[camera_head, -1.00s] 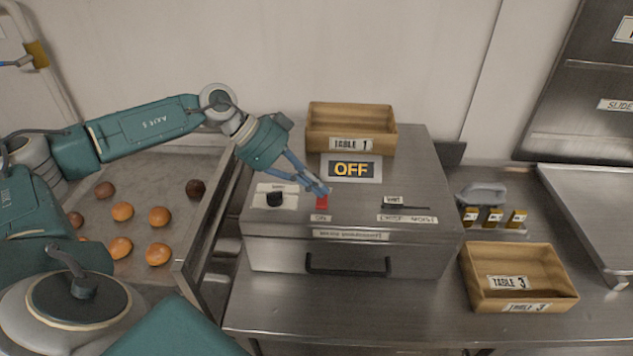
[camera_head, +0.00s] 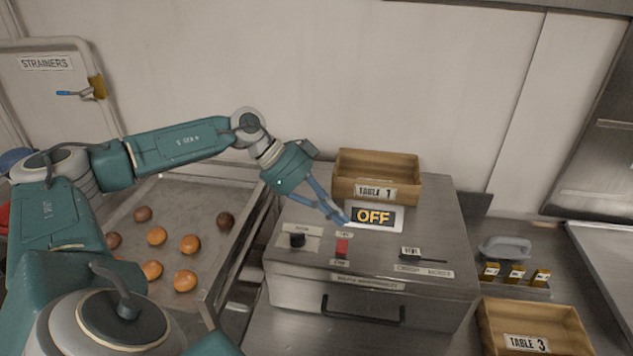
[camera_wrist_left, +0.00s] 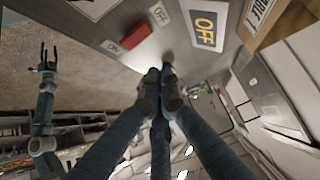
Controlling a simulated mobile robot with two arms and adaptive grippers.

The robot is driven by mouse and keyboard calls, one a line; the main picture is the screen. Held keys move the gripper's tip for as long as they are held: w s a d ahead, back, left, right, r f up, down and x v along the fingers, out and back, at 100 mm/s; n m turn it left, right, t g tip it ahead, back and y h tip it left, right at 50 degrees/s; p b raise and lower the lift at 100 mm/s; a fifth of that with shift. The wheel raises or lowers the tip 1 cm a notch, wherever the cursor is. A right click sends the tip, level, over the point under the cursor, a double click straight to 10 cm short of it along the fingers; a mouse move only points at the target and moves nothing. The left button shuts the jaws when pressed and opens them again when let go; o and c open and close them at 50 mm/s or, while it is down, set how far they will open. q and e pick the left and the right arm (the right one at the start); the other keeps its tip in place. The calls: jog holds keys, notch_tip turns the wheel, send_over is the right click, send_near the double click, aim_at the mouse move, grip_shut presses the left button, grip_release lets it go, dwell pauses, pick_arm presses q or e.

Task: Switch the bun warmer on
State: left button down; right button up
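The bun warmer (camera_head: 290,287) is a grey metal box with a drawer handle, a black knob (camera_head: 297,240), a slider (camera_head: 421,256) and a red switch (camera_head: 342,248) on its sloped top. Its display (camera_head: 374,216) reads OFF in yellow. My left gripper (camera_head: 338,217) is shut and empty, its tips just behind and above the red switch, apart from it. In the left wrist view, the closed fingertips (camera_wrist_left: 161,75) point between the red switch (camera_wrist_left: 135,31) and the display (camera_wrist_left: 207,24). My right gripper (camera_wrist_left: 45,58) shows there, open and empty, at the far left.
A wooden Table 1 crate (camera_head: 405,168) stands on the back of the warmer. A Table 3 crate (camera_head: 570,343) is on the counter at right. A tray (camera_head: 180,200) with several buns lies at left below my left arm. A grey-handled item (camera_head: 506,246) stands behind the Table 3 crate.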

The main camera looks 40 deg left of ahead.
pick_arm(q)
jog(key=a+b+v, duration=0.1)
jog(key=b+v, duration=0.1)
jog(key=v, duration=0.7)
jog(key=shift+w+f+b, duration=0.25)
jog(key=shift+w+b, duration=0.05)
jog(key=shift+w, duration=0.1)
pick_arm(e)
jog(key=f, duration=0.3)
jog(key=shift+a+f, duration=0.35)
jog(key=shift+a, duration=0.05)
jog(key=shift+d, duration=0.15)
jog(key=shift+d, duration=0.25)
